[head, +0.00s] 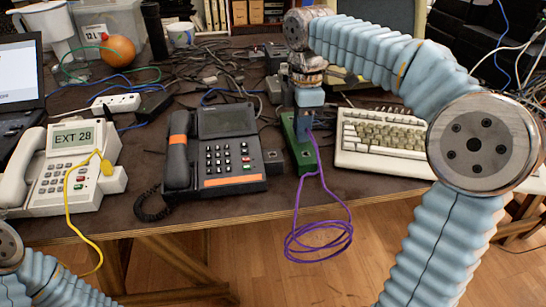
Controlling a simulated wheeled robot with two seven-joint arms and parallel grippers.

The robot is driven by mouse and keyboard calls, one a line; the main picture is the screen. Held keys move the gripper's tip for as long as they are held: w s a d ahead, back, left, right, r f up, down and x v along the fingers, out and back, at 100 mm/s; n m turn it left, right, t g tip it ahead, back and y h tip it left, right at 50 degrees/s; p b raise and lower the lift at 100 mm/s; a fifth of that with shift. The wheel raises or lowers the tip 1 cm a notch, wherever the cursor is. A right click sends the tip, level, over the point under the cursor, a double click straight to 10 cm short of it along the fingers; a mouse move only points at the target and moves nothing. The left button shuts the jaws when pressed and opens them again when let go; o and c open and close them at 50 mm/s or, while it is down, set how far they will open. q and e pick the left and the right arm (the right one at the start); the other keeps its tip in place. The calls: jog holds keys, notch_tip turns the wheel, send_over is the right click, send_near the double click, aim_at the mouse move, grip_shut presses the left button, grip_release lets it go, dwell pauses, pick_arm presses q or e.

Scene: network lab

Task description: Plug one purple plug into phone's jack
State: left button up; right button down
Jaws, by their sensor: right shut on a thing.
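A dark grey desk phone with orange trim (228,152) stands mid-table, its handset on the left. A white phone (72,165) with an "EXT 28" display stands to its left; a yellow cable (68,196) runs to its right side. My right gripper (303,127) points down over a green box (312,155), right of the grey phone. It is shut on the end of a purple cable (318,240); the plug itself is mostly hidden. The cable hangs in loops in front of the table edge. No phone jack can be made out. My left gripper is out of view.
A small dark box (273,162) sits between the grey phone and the green box. A beige keyboard (385,140) lies to the right. A white power strip (115,104), an orange ball (118,50) and tangled dark cables crowd the back.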

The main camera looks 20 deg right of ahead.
jog(key=shift+r, duration=0.1)
jog(key=shift+r+p, duration=0.85)
jog(key=shift+r, duration=1.15)
jog(key=c, duration=1.7)
grip_release()
grip_shut()
jog(key=shift+a, duration=0.1)
